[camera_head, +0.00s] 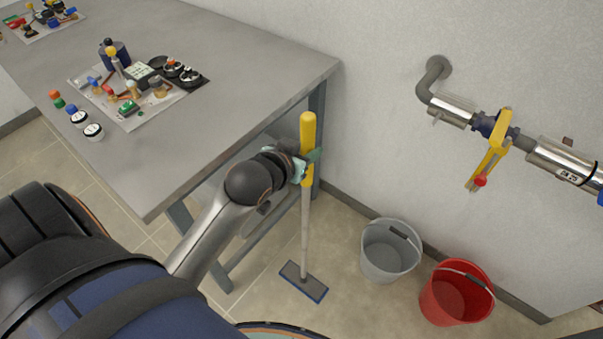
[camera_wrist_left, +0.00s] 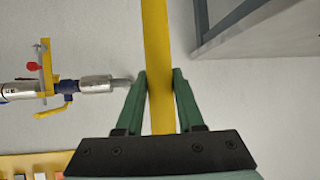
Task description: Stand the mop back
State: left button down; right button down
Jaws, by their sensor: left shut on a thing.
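The mop has a yellow upper handle (camera_head: 308,135), a pale grey lower pole (camera_head: 304,238) and a flat head (camera_head: 303,281) with a blue edge. It stands nearly upright with its head at the floor, near the table's right end. My left gripper (camera_head: 309,158) is shut on the yellow handle, a little below its top. In the left wrist view the handle (camera_wrist_left: 155,40) runs between the green fingers of the gripper (camera_wrist_left: 160,85). My right gripper is not in view.
A grey table (camera_head: 225,65) with small parts stands left of the mop. A grey bucket (camera_head: 390,250) and a red bucket (camera_head: 456,292) stand on the floor to the right. A pipe with a yellow valve handle (camera_head: 490,150) runs along the wall. Floor between mop and grey bucket is clear.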

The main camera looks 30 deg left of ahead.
pick_arm(q)
jog(key=w+a+f+b, duration=0.1)
jog(key=w+a+f, duration=0.7)
jog(key=w+f, duration=0.2)
jog(key=shift+w+a+f+b, duration=0.25)
jog(key=shift+w+f+b, duration=0.15)
jog(key=shift+f, duration=0.8)
jog(key=c, duration=0.9)
grip_release()
jog(key=shift+s+f, duration=0.1)
jog(key=shift+f, duration=0.2)
jog(key=shift+c, duration=0.2)
jog(key=o, duration=0.4)
jog(key=shift+r, duration=0.15)
